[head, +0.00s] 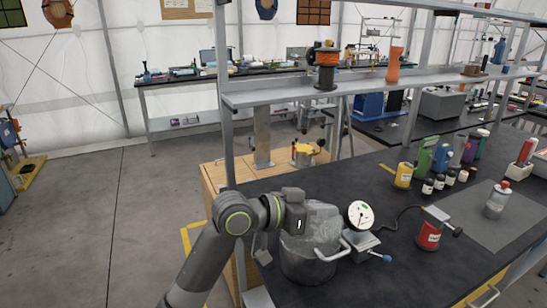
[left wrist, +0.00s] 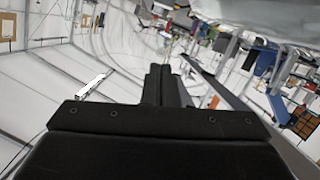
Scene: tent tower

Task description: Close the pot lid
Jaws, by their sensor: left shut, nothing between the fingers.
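The metal pot (head: 305,265) stands near the left end of the dark workbench, with a handle on its right side. Its grey lid (head: 325,222) appears raised and tilted above the pot's rim. My left gripper (head: 294,212) is at the left of the lid, very close to it; I cannot tell whether they touch. Its fingertips are not clear in the head view. In the left wrist view the fingers (left wrist: 160,84) are together and empty. A blurred grey metal surface shows at the top right of that view. My right gripper is not in view.
A dial gauge (head: 360,215) and a red can-like device (head: 430,234) stand right of the pot. Bottles and a yellow container (head: 403,176) are farther back. A metal upright (head: 226,120) and shelf (head: 350,84) rise behind. Open floor (head: 90,210) lies left.

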